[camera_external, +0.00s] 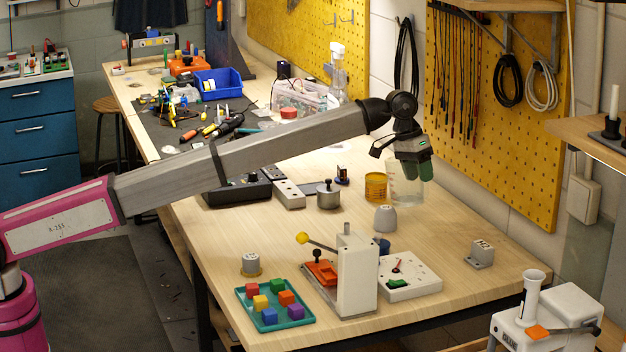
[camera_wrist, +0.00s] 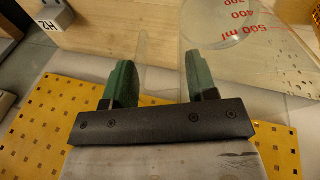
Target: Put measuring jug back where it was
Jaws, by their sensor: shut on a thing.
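The measuring jug (camera_external: 402,194) is clear, with red volume marks. In the wrist view the jug (camera_wrist: 255,40) fills the upper right, with marks for 300, 400 and 500 ml. The gripper's fingers (camera_wrist: 160,75) stand apart with a clear part of the jug between them. I cannot tell whether the jug's base touches the bench.
A grey rounded block (camera_external: 385,219) stands in front of the jug. A metal pot (camera_external: 328,197) and a black box (camera_external: 238,192) are to the left. A white device with a lever (camera_external: 357,275) and a teal tray (camera_external: 250,312) are nearer. The bench at right is mostly clear.

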